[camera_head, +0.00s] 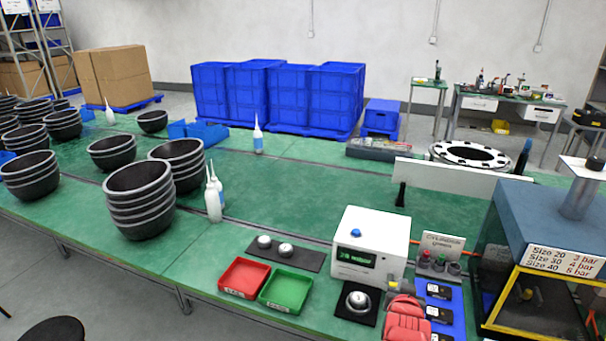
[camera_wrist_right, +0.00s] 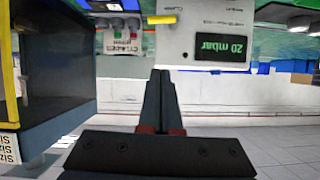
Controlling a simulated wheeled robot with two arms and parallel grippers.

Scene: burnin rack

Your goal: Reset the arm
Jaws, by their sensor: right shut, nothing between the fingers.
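My right gripper (camera_wrist_right: 160,75) shows in the right wrist view, with its two dark fingers shut together and nothing between them. Its tips point towards the white tester box (camera_wrist_right: 210,35), which appears upside down with a green "20 mbar" display. I cannot tell the gap between the tips and the box. In the head view the white tester box (camera_head: 370,240) stands on the green bench (camera_head: 300,190). I cannot clearly make out the right gripper in the head view. My left gripper is in neither view.
A blue-topped, yellow-framed chamber (camera_head: 550,230) stands at the right. A red tray (camera_head: 244,277), a green tray (camera_head: 287,291) and red gloves (camera_head: 405,318) lie near the front edge. Stacked black bowls (camera_head: 140,200) and white bottles (camera_head: 213,200) stand at left. The bench middle is clear.

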